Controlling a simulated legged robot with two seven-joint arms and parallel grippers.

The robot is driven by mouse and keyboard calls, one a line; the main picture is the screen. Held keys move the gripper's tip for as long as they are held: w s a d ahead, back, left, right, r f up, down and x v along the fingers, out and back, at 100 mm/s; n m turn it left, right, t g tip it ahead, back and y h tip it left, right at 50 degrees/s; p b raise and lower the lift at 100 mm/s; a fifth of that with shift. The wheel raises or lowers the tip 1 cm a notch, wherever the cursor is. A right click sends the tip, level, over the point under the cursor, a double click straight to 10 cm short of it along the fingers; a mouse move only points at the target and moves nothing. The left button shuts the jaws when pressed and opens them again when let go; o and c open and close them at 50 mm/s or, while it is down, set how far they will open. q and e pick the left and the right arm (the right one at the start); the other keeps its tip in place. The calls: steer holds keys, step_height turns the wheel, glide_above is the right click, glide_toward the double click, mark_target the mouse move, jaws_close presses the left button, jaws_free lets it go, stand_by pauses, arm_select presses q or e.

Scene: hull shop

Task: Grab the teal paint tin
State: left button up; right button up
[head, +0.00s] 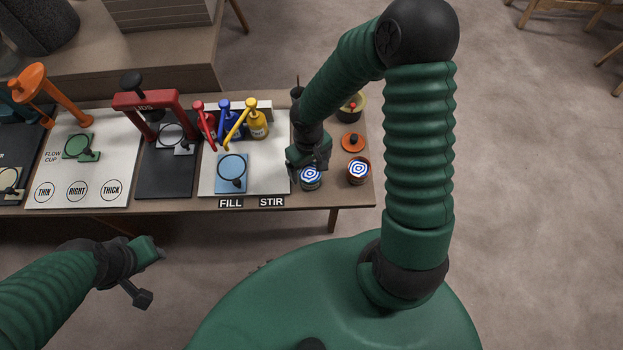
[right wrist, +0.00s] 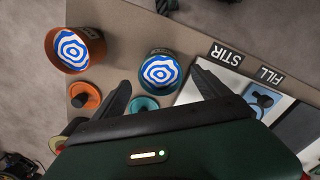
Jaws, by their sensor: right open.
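The teal paint tin (right wrist: 160,72) stands on the table with a blue and white ringed pattern in its open top. In the head view the tin (head: 311,180) is partly covered by my right gripper (head: 309,162), which is above its far side. In the right wrist view my right gripper (right wrist: 160,80) is open, with its fingers either side of the tin and apart from it. A teal lid (right wrist: 144,106) lies beside the tin, between the fingers.
An orange tin (head: 358,173) with the same pattern stands right of the teal one, its orange lid (head: 352,142) behind it. A pot (head: 351,105) is farther back. Left are a white FILL and STIR board (head: 275,180) with colored bottles and a red press (head: 148,101). The table's front edge is close.

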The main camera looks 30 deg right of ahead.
mark_target(312, 180)
steer(key=f, duration=0.1)
steer(key=f+b, duration=0.1)
steer(key=shift+s+d+f, duration=0.1)
steer(key=shift+d+f, duration=0.1)
steer(key=shift+f, duration=0.1)
steer(key=f, duration=0.1)
steer(key=a+f+b, duration=0.1)
steer(key=shift+f, duration=0.45)
steer(key=shift+d, duration=0.25)
steer(key=shift+d+f, duration=0.1)
steer(key=shift+d, duration=0.2)
steer(key=c, duration=0.4)
steer(key=shift+c, duration=1.3)
steer(key=shift+a, duration=0.4)
steer(key=c, duration=1)
steer(key=shift+c, duration=0.4)
arm_select(q)
steer(key=f, duration=0.2)
steer(key=shift+a+f, duration=0.25)
steer(key=shift+f, duration=0.15)
arm_select(e)
steer(key=shift+d, duration=0.2)
